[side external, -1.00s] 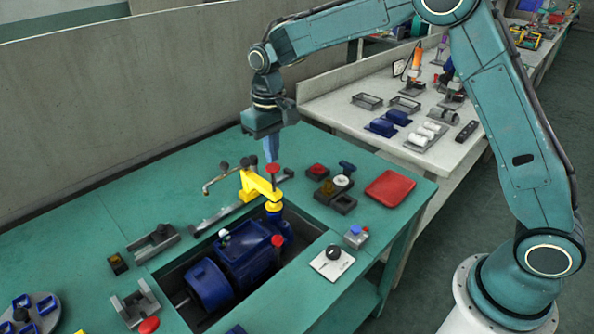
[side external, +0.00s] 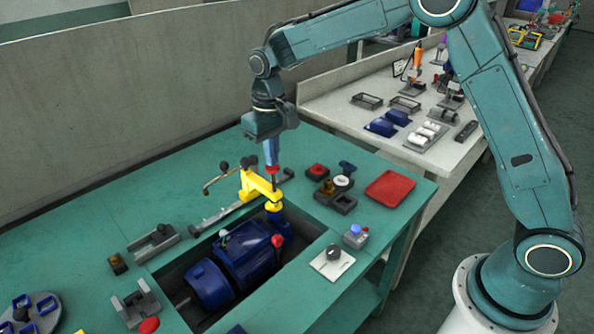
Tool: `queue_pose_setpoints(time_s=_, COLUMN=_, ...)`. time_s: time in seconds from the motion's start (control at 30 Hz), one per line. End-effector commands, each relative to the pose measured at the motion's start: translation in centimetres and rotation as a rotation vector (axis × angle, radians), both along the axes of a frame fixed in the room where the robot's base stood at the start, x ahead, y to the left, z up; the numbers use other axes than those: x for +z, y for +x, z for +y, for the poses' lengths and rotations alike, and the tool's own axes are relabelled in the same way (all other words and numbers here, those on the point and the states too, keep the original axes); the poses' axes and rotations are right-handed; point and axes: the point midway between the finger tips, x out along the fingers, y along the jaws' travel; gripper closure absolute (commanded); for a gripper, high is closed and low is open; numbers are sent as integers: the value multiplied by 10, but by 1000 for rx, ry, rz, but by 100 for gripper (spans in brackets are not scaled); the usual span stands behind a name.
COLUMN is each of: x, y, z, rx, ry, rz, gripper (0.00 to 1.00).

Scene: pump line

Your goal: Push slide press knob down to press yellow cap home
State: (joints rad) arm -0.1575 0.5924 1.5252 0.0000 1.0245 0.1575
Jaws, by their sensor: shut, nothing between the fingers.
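The slide press has a yellow arm (side external: 257,186) that reaches over the right end of the blue pump (side external: 247,254). Its red knob (side external: 272,169) tops a dark vertical rod. My gripper (side external: 271,164) is shut and empty, pointing straight down, with its blue fingertips at the top of the red knob; they appear to touch it. A yellow piece (side external: 273,206), likely the cap, shows beneath the press arm, above the blue pump end. How far the cap is seated cannot be told from here.
The pump lies in a recessed bay in the green bench (side external: 90,220). A red tray (side external: 390,188), a red button box (side external: 317,171) and a white dial plate (side external: 332,262) stand to the right. A grey wall (side external: 120,110) rises behind.

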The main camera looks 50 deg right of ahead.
Motion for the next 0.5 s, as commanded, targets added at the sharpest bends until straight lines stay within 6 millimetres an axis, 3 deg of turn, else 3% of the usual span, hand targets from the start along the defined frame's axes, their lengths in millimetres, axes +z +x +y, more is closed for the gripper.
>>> queue_pose_setpoints(time_s=0.5, x=-10, y=0, z=0, rx=0, ry=0, rz=-1, gripper=100)
